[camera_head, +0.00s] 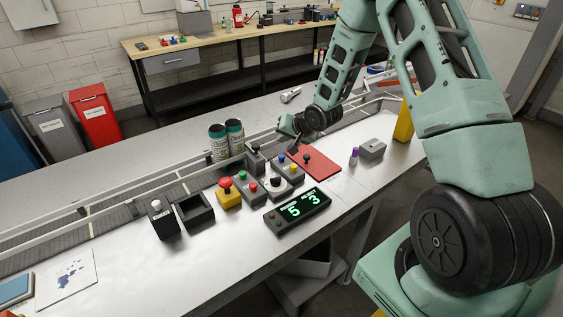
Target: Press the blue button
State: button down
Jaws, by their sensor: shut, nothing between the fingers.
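A small blue button (281,157) sits on a grey control box (291,175) in the group of controls at the middle of the table. My gripper (295,146) is just behind and to the upper right of that box, pointing down, with its fingers shut and empty. It is small in this view, and the gap between its tips and the blue button cannot be judged exactly.
Nearby stand a yellow box with a red mushroom button (226,184), a box with a green button (242,175), a display (297,211) reading 5 and 3, two cans (235,136), a red plate (315,165) and a grey box (373,149). A railed conveyor (120,212) runs behind.

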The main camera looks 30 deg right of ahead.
aim_at(280, 155)
jog(key=shift+f+b, duration=1)
jog(key=shift+f, duration=0.9)
jog(key=shift+f, duration=0.1)
dwell(0.4)
jog(key=shift+f, duration=0.3)
jog(key=shift+f+b, duration=0.85)
dwell(0.9)
jog(key=shift+r, duration=0.15)
jog(key=shift+r+p, duration=0.95)
jog(key=shift+r, duration=0.2)
jog(key=shift+r, duration=0.1)
notch_tip(280, 155, up, 5)
jog(key=p, duration=0.4)
